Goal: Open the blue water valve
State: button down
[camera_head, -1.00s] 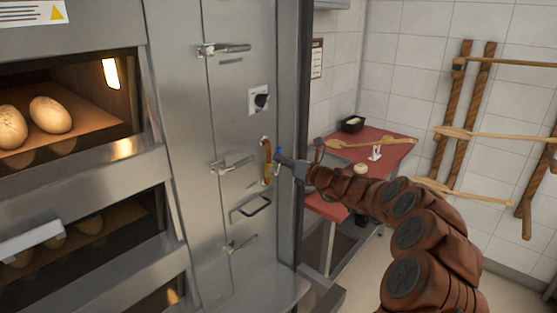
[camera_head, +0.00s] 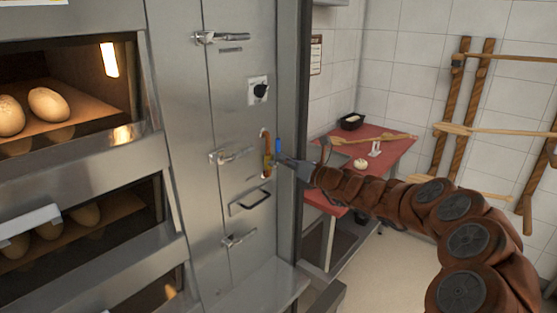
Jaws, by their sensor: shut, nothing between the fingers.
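The blue valve handle (camera_head: 278,145) shows as a small, upright blue piece beside a copper-coloured pipe (camera_head: 263,135) on the steel oven's side panel. My gripper (camera_head: 281,161) is shut and empty, just below the blue handle at the valve. Its tip overlaps the valve in the picture, and I cannot tell whether it touches. The valve body is small and partly hidden by the gripper.
Deck ovens with loaves (camera_head: 48,104) stand at the left. The panel has metal latches (camera_head: 232,157), a black knob (camera_head: 261,91) and a pull handle (camera_head: 250,202). A red-topped table (camera_head: 395,150) and wooden peels (camera_head: 500,134) are at the right.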

jog(key=b+v, duration=0.1)
jog(key=v, duration=0.5)
jog(key=shift+r, duration=0.2)
jog(key=s+a+r+n+g+y, duration=0.1)
jog(key=s+a+r+n+g, duration=0.15)
jog(key=s+a+n, duration=0.35)
jog(key=s+a+r+n+g+y, duration=0.1)
jog(key=s+a+r+n+g, duration=0.15)
jog(key=s+n+g, duration=0.35)
jog(key=s+a+f+n+g+h, duration=0.1)
jog(key=s+a+f+n+h, duration=0.2)
jog(key=s, duration=0.6)
jog(key=s+f+n+g, duration=0.2)
jog(key=s+n, duration=0.4)
jog(key=s, duration=0.2)
jog(key=s+d+f+n+g+h, duration=0.1)
jog(key=s+d+f+n+h, duration=0.25)
jog(key=s, duration=0.25)
jog(key=s+d+f+n+g+h, duration=0.1)
jog(key=s+d+f+n+h, duration=0.1)
jog(key=s+d+f+n, duration=0.25)
jog(key=s+d+f+n+h, duration=0.1)
jog(key=s+d+f+h, duration=0.2)
jog(key=s+d, duration=0.3)
jog(key=s+d+f+n+h, duration=0.1)
jog(key=s+d+f+h, duration=0.2)
jog(key=s+d, duration=0.4)
jog(key=d+h, duration=0.1)
jog(key=d, duration=0.2)
jog(key=shift+g, duration=0.35)
